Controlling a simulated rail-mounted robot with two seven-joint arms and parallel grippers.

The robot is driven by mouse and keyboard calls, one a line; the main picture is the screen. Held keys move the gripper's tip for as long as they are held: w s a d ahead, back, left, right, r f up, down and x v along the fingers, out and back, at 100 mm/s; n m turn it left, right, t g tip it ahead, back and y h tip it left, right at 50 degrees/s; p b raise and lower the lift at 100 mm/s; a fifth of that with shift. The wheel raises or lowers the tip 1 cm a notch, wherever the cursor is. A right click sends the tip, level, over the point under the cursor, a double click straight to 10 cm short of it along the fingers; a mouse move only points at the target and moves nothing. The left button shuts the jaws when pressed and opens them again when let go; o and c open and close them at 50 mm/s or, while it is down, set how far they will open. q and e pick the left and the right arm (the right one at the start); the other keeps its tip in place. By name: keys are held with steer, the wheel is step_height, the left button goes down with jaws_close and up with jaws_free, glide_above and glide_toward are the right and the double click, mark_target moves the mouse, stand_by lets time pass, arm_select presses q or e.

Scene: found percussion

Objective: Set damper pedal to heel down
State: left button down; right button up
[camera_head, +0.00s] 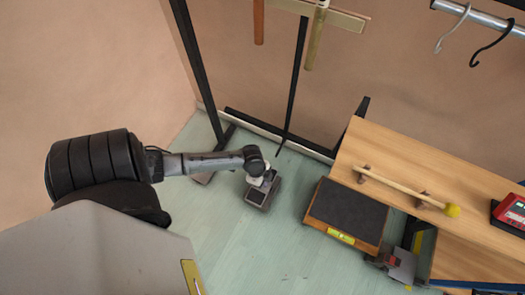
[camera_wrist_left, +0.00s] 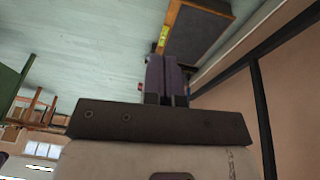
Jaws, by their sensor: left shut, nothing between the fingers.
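A low wooden board with a dark pad on top (camera_head: 347,212) lies on the floor; it looks like the damper pedal. A yellow-green label (camera_head: 341,236) is on its front edge. In the left wrist view the board's dark surface (camera_wrist_left: 198,30) shows beyond the fingers. My left gripper (camera_head: 262,190) is above the floor to the left of the board, apart from it in the head view. In the left wrist view its fingers (camera_wrist_left: 166,82) are together with nothing between them. The board's tilt is hard to judge.
A wooden bench (camera_head: 385,150) stands to the right, with a yellow-tipped mallet (camera_head: 408,188) and a red device (camera_head: 512,212). A black frame (camera_head: 293,85) stands behind. The floor (camera_head: 255,245) in front is clear.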

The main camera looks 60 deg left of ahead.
arm_select(q)
steer(key=w+a+f+b, duration=0.2)
steer(key=a+f+b, duration=0.7)
steer(key=f, duration=0.3)
steer(key=w+a+f+t+b, duration=0.1)
steer(key=w+a+f+b, duration=0.2)
steer(key=a+f+b, duration=0.7)
steer(key=shift+f+y+b, duration=0.3)
steer(key=shift+f+b, duration=0.25)
steer(key=shift+f, duration=0.7)
arm_select(e)
step_height(320, 180, down, 23)
arm_select(q)
steer(key=b+x, duration=0.8)
steer(key=x, duration=0.3)
steer(key=shift+w+a+f, duration=0.1)
steer(key=shift+w+f, duration=0.05)
steer(key=shift+f, duration=0.2)
steer(key=shift+w+a+f+b, duration=0.15)
steer(key=shift+f+b, duration=0.85)
steer(key=shift+f, duration=0.15)
arm_select(e)
step_height(320, 180, down, 10)
steer(key=shift+d+r, duration=0.1)
steer(key=shift+r, duration=0.05)
